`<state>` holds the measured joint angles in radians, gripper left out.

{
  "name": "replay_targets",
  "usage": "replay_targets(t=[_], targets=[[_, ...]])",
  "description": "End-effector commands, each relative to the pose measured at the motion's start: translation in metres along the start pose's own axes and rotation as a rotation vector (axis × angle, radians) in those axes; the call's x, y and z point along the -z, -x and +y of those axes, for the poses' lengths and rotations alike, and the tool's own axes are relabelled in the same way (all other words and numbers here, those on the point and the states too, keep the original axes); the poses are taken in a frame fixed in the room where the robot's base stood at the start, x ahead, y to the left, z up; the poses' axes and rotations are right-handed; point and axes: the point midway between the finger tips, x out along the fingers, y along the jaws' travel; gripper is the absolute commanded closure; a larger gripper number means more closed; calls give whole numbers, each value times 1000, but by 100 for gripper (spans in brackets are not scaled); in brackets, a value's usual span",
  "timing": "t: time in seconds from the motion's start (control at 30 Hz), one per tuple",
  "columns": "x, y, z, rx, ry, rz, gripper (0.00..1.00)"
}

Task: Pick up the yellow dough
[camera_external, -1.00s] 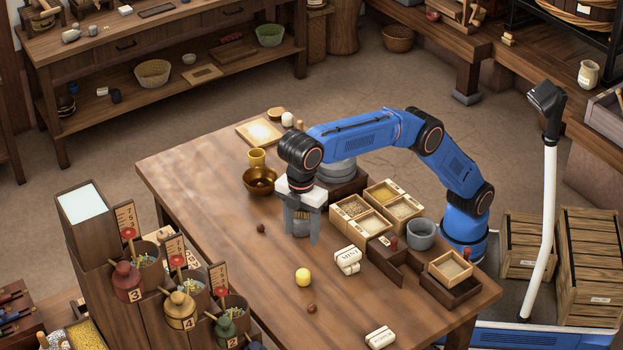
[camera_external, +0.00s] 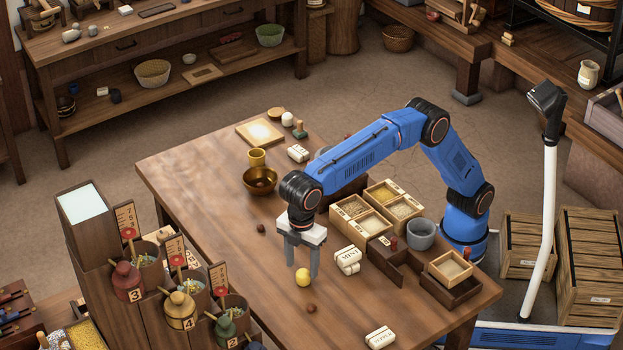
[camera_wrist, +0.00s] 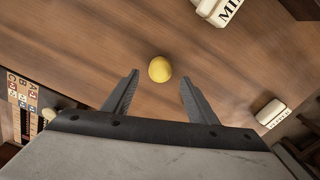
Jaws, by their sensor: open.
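The yellow dough (camera_external: 303,277) is a small round ball on the wooden table (camera_external: 215,215), near its front middle. It also shows in the wrist view (camera_wrist: 160,69), just beyond the fingertips and roughly centred between them. My gripper (camera_external: 302,268) points down at the dough, its fingers apart and nothing held between them. In the wrist view, my gripper (camera_wrist: 158,78) has one grey finger on each side, with bare table between. The outside view does not show clearly how high the fingertips are above the table.
A white block marked MINT (camera_external: 347,261) stands close right of my gripper. Another white block (camera_external: 380,337) lies near the front edge. A small brown lump (camera_external: 311,308) is in front of the dough. Grain boxes (camera_external: 375,208) stand behind right. The table's left side is mostly clear.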

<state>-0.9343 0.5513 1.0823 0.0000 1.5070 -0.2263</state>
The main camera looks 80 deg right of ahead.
Motion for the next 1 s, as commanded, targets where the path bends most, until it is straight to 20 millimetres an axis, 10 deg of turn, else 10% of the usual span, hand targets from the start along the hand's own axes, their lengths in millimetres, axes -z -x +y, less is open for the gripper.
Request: replay_targets(t=[0.67, 0.87, 1.0], targets=[[-2, -50, 0, 0, 0, -1, 47], [-2, -50, 0, 0, 0, -1, 88], [-2, -50, 0, 0, 0, -1, 92]])
